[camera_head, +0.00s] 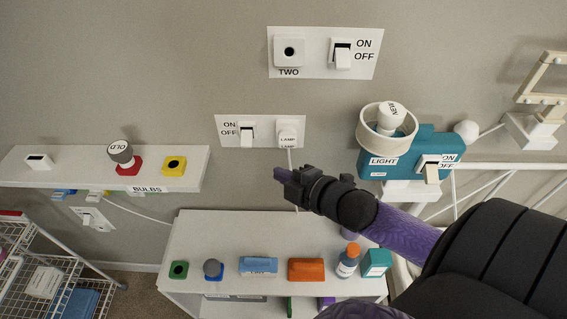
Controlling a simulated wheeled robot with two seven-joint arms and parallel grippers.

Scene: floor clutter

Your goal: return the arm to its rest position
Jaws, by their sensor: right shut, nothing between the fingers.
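My right arm comes in from the lower right, with a purple sleeve-like link and black joints. Its gripper (281,175) is shut and empty, held in the air in front of the wall, above the back of the white cabinet top. It appears just below the lamp plug and overlaps the plug's cable in the picture. My left gripper is not in view.
A white cabinet (215,228) holds several small items, including an orange block (306,269) and an orange-white bottle (348,261). A teal light unit (430,144) is right of the gripper. A bulb shelf (75,170) and wire rack (45,270) are left.

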